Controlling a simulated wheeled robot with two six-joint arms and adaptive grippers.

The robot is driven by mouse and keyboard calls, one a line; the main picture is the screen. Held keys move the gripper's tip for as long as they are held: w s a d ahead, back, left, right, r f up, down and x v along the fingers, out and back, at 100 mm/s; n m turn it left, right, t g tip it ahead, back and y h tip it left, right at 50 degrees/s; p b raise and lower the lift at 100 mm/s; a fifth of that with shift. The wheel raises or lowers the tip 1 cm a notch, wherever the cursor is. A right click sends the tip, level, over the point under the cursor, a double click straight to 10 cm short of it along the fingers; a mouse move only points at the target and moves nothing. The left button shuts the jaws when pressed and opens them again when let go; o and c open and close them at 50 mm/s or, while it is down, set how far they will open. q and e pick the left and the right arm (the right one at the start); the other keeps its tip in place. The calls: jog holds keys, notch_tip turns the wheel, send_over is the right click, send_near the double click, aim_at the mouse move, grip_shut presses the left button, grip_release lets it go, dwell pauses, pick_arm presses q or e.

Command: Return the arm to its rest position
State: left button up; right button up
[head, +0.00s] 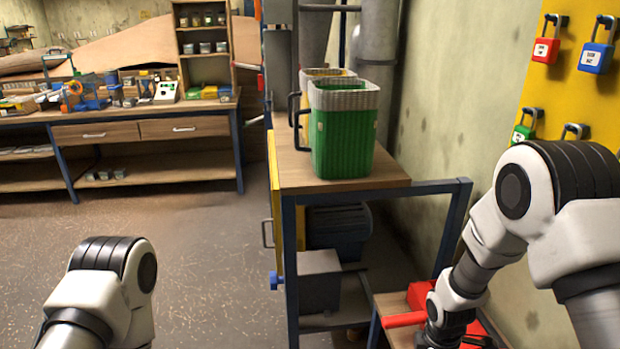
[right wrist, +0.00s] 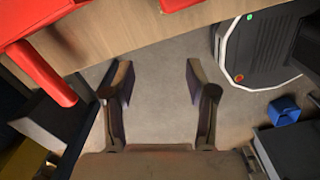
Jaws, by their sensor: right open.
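My right arm (head: 510,215) comes in from the right in the head view and bends down beside the wall, its wrist low by a red object on a low wooden surface. In the right wrist view my right gripper (right wrist: 158,88) is open, with nothing between its fingers. Grey floor shows beyond the fingertips. Of my left arm (head: 100,290) only a white and black bent joint shows at the lower left of the head view; its gripper is out of frame.
A green bucket (head: 343,135) stands on the wooden-topped stand (head: 300,177), with a yellow one (head: 318,73) behind. The red object (head: 405,320) sits low; a red bar (right wrist: 42,72) lies left of my right gripper. Padlocks hang on the yellow board (head: 550,85). Open floor (head: 200,240) lies left.

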jog(key=s+f+m+p, duration=0.1)
jog(key=s+f+m, duration=0.3)
jog(key=s+m, duration=0.3)
jog(key=s+f+m+p, duration=0.2)
jog(key=s+m, duration=0.6)
jog(key=s, duration=0.8)
notch_tip(320, 180, down, 2)
jog(key=shift+s+f+m+y, duration=0.25)
jog(key=shift+m+y, duration=0.05)
jog(key=shift+y, duration=0.1)
